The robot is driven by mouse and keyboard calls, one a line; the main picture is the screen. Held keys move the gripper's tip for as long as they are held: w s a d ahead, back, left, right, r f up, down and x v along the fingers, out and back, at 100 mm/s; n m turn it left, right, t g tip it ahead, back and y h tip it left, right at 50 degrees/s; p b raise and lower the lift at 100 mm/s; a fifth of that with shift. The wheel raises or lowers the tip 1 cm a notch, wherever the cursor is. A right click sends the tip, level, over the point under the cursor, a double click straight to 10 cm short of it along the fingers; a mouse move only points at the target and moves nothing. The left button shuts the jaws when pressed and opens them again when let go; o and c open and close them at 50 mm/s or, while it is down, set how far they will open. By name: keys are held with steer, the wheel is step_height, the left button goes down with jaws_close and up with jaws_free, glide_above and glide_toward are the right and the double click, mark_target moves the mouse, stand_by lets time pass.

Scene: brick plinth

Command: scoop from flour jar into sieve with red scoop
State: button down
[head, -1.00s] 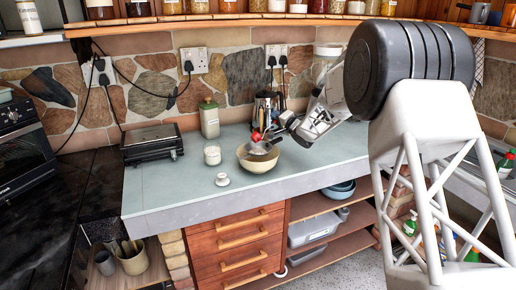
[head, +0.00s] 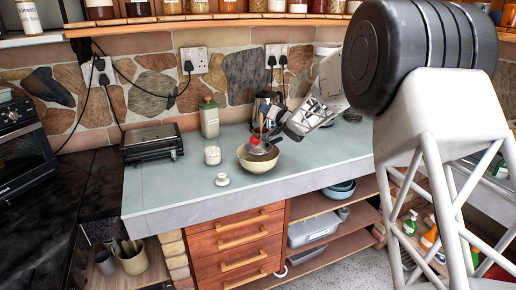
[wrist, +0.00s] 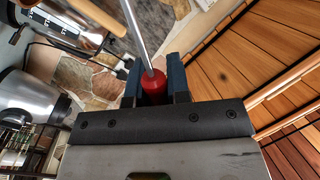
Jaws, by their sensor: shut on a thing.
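The flour jar (head: 212,155) is a small glass jar of white contents, open on the counter, with its white lid (head: 221,180) lying in front of it. To its right stands a cream bowl (head: 259,165). The sieve appears as a darker round shape at the bowl's mouth, too small to make out fully. My gripper (head: 268,128) is above the bowl. In the wrist view my gripper (wrist: 157,88) is shut on the red scoop (wrist: 153,82), with a metal shaft running from its red part. Red also shows over the bowl in the head view (head: 254,139). The scoop's load cannot be told.
A metal kettle (head: 268,105) stands behind the bowl, and a pale green bottle (head: 209,118) behind the jar. A grill appliance (head: 152,143) is at the left. The counter's front left is clear. A shelf of jars runs above.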

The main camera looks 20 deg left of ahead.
steer(key=s+a+r+n, duration=0.2)
steer(key=s+a+n, duration=0.2)
steer(key=s+n, duration=0.3)
steer(key=shift+a+r, duration=0.15)
steer(key=shift+r, duration=0.05)
stand_by(0.5)
steer(key=shift+s, duration=0.15)
steer(key=shift+a, duration=0.1)
stand_by(0.5)
steer(key=s+a+r+n+g+y, duration=0.1)
steer(key=a+r+n+g, duration=0.1)
steer(key=a, duration=0.7)
steer(key=s+a+r+n+g+y, duration=0.1)
steer(key=a+n+g, duration=0.3)
steer(key=a, duration=0.5)
steer(key=shift+s+a+r+g+y, duration=0.3)
steer(key=shift+s+a+r+g, duration=0.15)
steer(key=shift+g, duration=0.95)
